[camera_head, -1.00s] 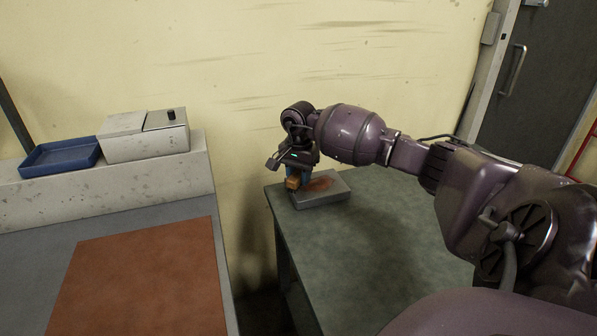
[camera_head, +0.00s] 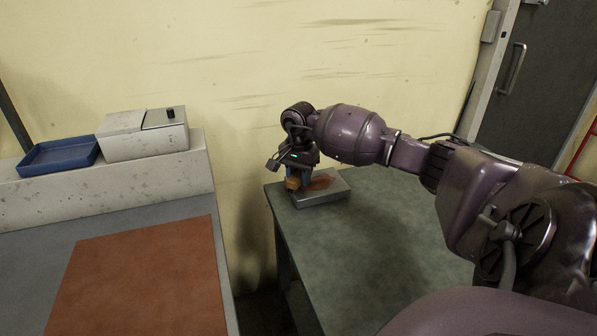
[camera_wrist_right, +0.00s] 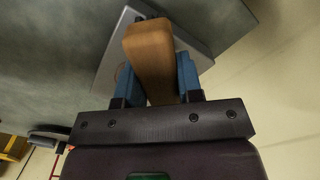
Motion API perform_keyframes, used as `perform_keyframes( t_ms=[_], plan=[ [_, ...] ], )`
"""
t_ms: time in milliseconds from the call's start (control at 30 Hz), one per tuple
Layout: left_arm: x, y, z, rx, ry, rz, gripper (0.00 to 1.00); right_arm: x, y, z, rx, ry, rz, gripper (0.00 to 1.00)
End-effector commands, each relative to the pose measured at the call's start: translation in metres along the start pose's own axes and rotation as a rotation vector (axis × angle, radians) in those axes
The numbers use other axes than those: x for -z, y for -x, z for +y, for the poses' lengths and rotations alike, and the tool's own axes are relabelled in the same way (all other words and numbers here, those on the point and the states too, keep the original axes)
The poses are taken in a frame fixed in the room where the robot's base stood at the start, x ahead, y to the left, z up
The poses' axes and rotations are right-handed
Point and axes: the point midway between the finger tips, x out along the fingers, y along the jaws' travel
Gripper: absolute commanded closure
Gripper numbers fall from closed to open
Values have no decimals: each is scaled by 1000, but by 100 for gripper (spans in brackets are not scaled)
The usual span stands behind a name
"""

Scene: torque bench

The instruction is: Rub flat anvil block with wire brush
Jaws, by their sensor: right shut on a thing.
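The flat anvil block (camera_head: 328,194) is a grey slab with a rust-brown patch on top. It lies near the far left corner of the green-grey bench. My right gripper (camera_head: 299,180) is shut on the wire brush (camera_head: 293,183), over the block's left part. In the right wrist view the brush's wooden handle (camera_wrist_right: 150,58) sits between the two blue fingers of the gripper (camera_wrist_right: 158,78), with the block (camera_wrist_right: 108,72) behind it. The bristles are mostly hidden, so I cannot tell whether they touch the block. My left gripper is not in view.
The green-grey bench (camera_head: 385,240) is otherwise clear. A gap separates it from a left counter with a red-brown mat (camera_head: 140,280). On the ledge behind are a blue tray (camera_head: 60,157) and a grey-white box (camera_head: 140,140). A wall stands close behind the bench.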

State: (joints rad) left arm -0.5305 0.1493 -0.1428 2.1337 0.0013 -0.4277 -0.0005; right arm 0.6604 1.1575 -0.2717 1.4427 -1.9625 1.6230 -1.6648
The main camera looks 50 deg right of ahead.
Motion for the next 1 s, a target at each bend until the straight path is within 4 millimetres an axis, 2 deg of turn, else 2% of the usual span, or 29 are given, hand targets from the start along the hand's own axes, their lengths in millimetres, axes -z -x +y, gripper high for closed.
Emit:
perform_keyframes(
  t_ms=[1000],
  plan=[
    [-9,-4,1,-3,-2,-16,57,1,-14,1,0,0,0,85]
  ],
)
